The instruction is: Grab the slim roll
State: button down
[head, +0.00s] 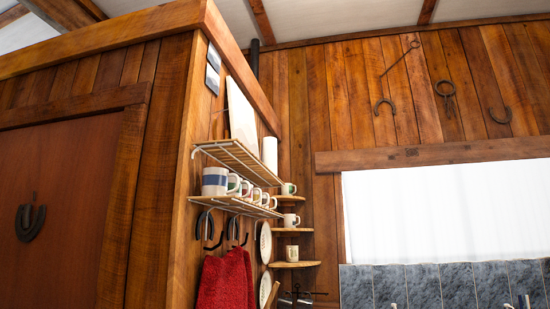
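A slim white upright roll (270,155) stands at the far end of the upper wire shelf (233,154), close to the wooden corner. Its lower end meets the shelf; the exact contact is too small to tell. My gripper is not in view.
Several mugs (215,181) stand on the lower wire shelf (237,207). A white board (241,116) leans on the upper shelf, left of the roll. Red towels (227,281) hang below from hooks. Small corner shelves (293,264) hold cups. A bright window (440,212) is at right.

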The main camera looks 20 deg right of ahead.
aim_at(269, 144)
jog(key=z, duration=0.5)
jog(key=i, duration=0.45)
jog(key=k, duration=0.5)
jog(key=z, duration=0.65)
jog(key=i, duration=0.55)
